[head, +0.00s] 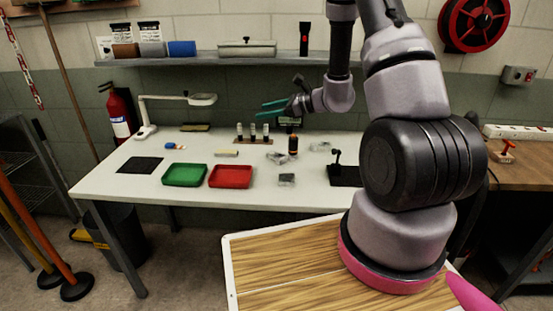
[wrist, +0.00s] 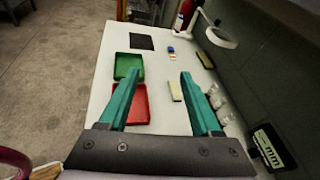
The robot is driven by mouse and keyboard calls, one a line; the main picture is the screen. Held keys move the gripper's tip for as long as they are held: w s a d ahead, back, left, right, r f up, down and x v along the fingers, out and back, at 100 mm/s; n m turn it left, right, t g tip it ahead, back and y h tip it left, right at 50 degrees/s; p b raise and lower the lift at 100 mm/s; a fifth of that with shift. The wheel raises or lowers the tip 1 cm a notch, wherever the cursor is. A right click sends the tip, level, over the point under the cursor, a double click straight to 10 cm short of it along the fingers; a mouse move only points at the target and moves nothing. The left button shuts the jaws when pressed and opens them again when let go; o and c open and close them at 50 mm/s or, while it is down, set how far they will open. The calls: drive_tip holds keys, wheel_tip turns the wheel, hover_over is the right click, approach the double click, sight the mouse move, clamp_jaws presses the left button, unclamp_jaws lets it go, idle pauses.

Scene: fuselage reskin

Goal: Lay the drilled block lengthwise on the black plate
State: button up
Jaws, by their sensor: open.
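The black plate (head: 139,165) lies flat at the left of the white table; it also shows at the far end in the wrist view (wrist: 142,42). A pale cream elongated block (head: 226,153) lies on the table behind the trays, and shows between my fingers' lines in the wrist view (wrist: 175,91). It looks like the drilled block, but its holes are too small to see. My gripper (head: 266,107) has teal fingers, is open and empty, and hangs above the table's back part, apart from the block. It also shows in the wrist view (wrist: 160,78).
Green tray (head: 185,175) and red tray (head: 230,176) stand at the front. Several vials (head: 253,132) and an orange-black bottle (head: 293,145) stand behind. A grey square piece (head: 286,179) and a black stand (head: 343,175) are right. A lamp (head: 148,131) stands back left.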

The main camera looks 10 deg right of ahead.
drive_tip(key=w+d+f+m+t+h, duration=0.25)
drive_tip(key=d+f+m, duration=0.2)
drive_tip(key=f, duration=0.55)
drive_tip(key=m+t+h, duration=0.2)
drive_tip(key=m+h, duration=0.1)
drive_tip(key=h, duration=0.1)
approach(279, 155)
drive_tip(key=shift+d+r+y, duration=0.1)
drive_tip(key=shift+d+y, duration=0.05)
drive_tip(key=shift+y, duration=0.1)
drive_tip(key=shift+w+f+m, duration=0.1)
drive_tip(key=shift+f+m, duration=0.15)
drive_tip(key=shift+f, duration=0.1)
drive_tip(key=x, duration=0.4)
drive_tip(key=shift+w+f, duration=0.2)
drive_tip(key=shift+w, duration=0.05)
drive_tip(key=x, duration=0.5)
drive_tip(key=shift+w+a, duration=0.25)
drive_tip(key=shift+a, duration=0.1)
clamp_jaws()
